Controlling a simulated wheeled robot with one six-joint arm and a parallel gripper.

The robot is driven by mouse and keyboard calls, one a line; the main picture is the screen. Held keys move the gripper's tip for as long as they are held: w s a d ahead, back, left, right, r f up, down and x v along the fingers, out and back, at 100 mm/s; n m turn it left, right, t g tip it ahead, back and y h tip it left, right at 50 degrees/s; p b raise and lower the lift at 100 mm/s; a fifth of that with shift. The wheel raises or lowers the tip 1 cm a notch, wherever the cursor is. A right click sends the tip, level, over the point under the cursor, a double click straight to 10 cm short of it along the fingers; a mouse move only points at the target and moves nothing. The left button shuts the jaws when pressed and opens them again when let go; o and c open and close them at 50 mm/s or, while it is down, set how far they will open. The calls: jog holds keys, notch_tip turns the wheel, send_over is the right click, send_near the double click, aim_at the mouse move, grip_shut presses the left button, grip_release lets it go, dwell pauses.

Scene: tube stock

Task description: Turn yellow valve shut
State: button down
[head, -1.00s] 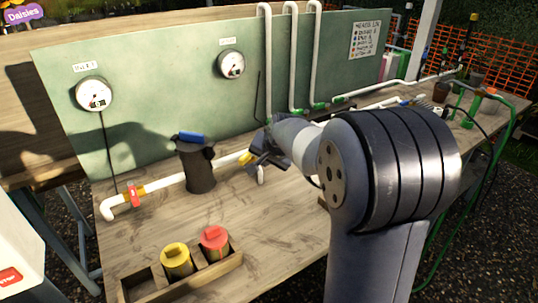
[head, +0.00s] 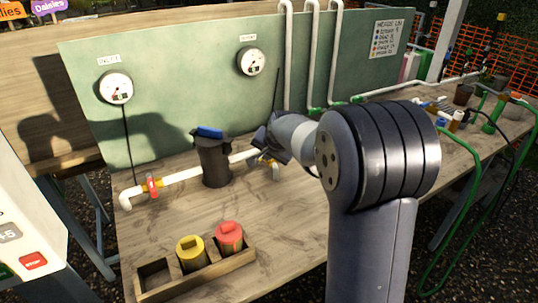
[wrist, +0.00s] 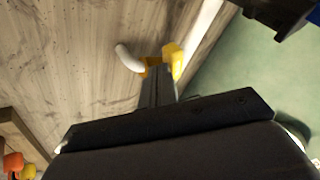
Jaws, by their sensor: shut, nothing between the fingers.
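The yellow valve (head: 264,159) sits on the white pipe (head: 180,176) right of a dark canister, partly hidden by my gripper (head: 262,148) in the head view. In the wrist view the yellow valve (wrist: 172,52) shows just beyond my fingertips (wrist: 158,72), beside a white pipe end that bends away. My fingers are together with nothing between them, very close to the valve; I cannot tell whether they touch it. The handle's exact angle is unclear.
The dark canister (head: 214,162) with a blue top stands close left of my gripper. A red valve (head: 152,186) is further left. A green board (head: 180,95) with gauges rises behind. A wooden tray (head: 200,279) holds yellow and red canisters; the bench between is clear.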

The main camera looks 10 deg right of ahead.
jog(key=shift+w+a, duration=0.1)
jog(key=shift+a, duration=0.2)
jog(key=shift+w+a, duration=0.3)
jog(key=shift+a, duration=0.25)
jog(key=shift+w+a, duration=0.3)
jog(key=shift+a, duration=0.3)
dwell(0.4)
